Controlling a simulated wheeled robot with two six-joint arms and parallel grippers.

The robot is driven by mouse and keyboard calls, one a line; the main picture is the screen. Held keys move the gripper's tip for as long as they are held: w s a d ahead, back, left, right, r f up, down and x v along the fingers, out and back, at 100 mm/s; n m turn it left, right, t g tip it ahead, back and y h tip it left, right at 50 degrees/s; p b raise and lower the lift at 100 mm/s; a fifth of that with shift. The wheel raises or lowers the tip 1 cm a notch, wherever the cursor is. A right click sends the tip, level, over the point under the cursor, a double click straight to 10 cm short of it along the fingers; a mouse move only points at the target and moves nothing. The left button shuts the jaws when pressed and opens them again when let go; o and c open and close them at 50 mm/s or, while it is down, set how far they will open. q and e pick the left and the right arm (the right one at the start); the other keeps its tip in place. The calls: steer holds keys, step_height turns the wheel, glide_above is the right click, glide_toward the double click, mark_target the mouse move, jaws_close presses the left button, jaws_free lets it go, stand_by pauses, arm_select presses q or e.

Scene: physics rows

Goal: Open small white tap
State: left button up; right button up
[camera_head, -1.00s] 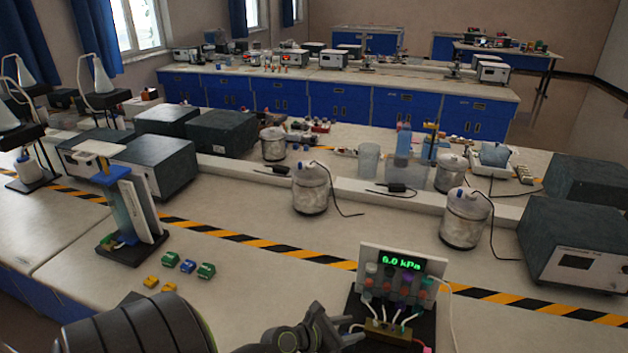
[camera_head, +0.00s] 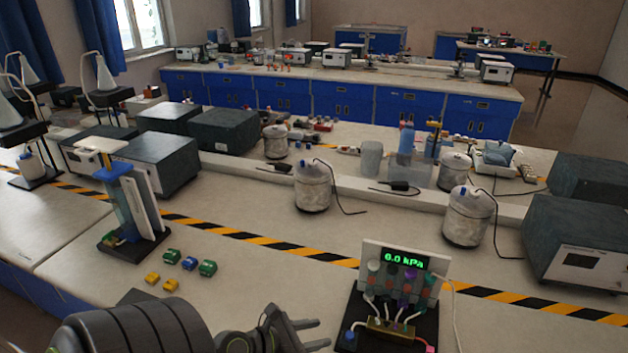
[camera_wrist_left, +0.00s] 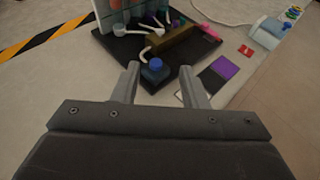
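A pressure unit stands on a black base (camera_head: 405,333) at the front of the bench. Its white panel (camera_head: 442,262) reads 0.0 kPa, and a brass block (camera_head: 391,329) lies before it. Several small white tap-like pieces or tubes run between panel and block; one white piece (camera_wrist_left: 119,29) shows in the left wrist view. I cannot tell which is the small white tap. A blue knob (camera_head: 350,334) sits at the base's left corner. My left gripper (camera_head: 322,334) is open and empty, just left of the base. In the wrist view the blue knob (camera_wrist_left: 155,69) appears between its fingertips. My right gripper is out of view.
Green, blue and yellow blocks (camera_head: 188,263) lie to the left. Glass-like jars (camera_head: 468,216) and grey instrument boxes (camera_head: 577,246) stand behind. A white cable (camera_head: 455,312) runs along the unit's right side.

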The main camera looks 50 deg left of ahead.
arm_select(q)
steer(key=c, duration=0.5)
steer(key=shift+w+r, duration=0.1)
steer(key=shift+c, duration=1.2)
steer(key=w+r+n+t+b, duration=0.1)
steer(key=n+b, duration=0.1)
steer(key=w+a+r+n+t+b, duration=0.1)
steer(key=n+b, duration=0.1)
steer(key=w+r+n+t+b, duration=0.1)
steer(key=r+n+b, duration=0.1)
steer(key=shift+a+r, duration=0.1)
steer(key=shift+a, duration=0.15)
jaws_close()
steer(key=n+g+b, duration=0.4)
steer(key=n+b, duration=0.8)
steer(key=b, duration=0.2)
glide_toward(378, 323)
steer(key=shift+s+f, duration=0.2)
steer(key=shift+f, duration=0.65)
steer(key=w, duration=0.3)
steer(key=w+d+f, duration=0.1)
steer(key=shift+w+d, duration=0.1)
steer(key=shift+w, duration=0.3)
steer(key=shift+w+d, duration=0.1)
steer(key=shift+w, duration=0.45)
